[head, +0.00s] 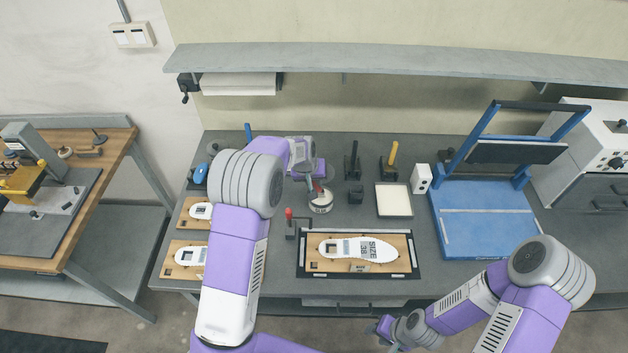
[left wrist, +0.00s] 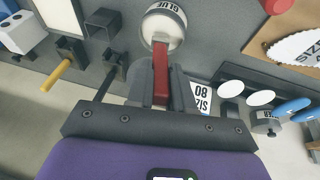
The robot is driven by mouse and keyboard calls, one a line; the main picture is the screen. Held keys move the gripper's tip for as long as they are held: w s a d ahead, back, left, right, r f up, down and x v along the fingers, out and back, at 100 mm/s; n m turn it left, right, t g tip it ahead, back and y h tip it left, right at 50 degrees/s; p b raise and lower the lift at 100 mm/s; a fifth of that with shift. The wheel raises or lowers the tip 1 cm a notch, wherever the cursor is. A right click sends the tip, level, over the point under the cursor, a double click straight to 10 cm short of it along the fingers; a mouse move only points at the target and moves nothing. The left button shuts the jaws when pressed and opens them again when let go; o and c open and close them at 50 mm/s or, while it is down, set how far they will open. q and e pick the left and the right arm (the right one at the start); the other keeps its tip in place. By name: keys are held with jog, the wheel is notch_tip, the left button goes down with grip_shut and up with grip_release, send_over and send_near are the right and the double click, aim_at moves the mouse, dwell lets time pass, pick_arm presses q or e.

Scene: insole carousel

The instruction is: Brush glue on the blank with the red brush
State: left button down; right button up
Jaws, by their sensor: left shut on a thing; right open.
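My left gripper (head: 318,186) is shut on the red brush (left wrist: 160,75), whose red handle stands between the fingers in the left wrist view. The brush's far end is at the white glue pot (head: 320,207), also seen in the left wrist view (left wrist: 176,13). I cannot tell how deep the bristles are in it. The blank (head: 340,247), a white insole marked SIZE 38, lies on a wooden board in a black-edged fixture (head: 301,262), in front of the pot. My right gripper (head: 383,328) is open and empty, in front of the table's front edge.
A yellow-handled brush (head: 392,153) stands in a holder behind, beside a pale tray (head: 394,200). A red-knobbed clamp (head: 289,214) stands at the fixture's left corner. More insoles (head: 190,257) lie left. A blue press (head: 487,222) is at right.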

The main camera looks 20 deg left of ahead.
dwell(0.6)
pick_arm(q)
jog(key=shift+r+p, duration=2.45)
jog(key=shift+r, duration=1.05)
jog(key=shift+f, duration=0.1)
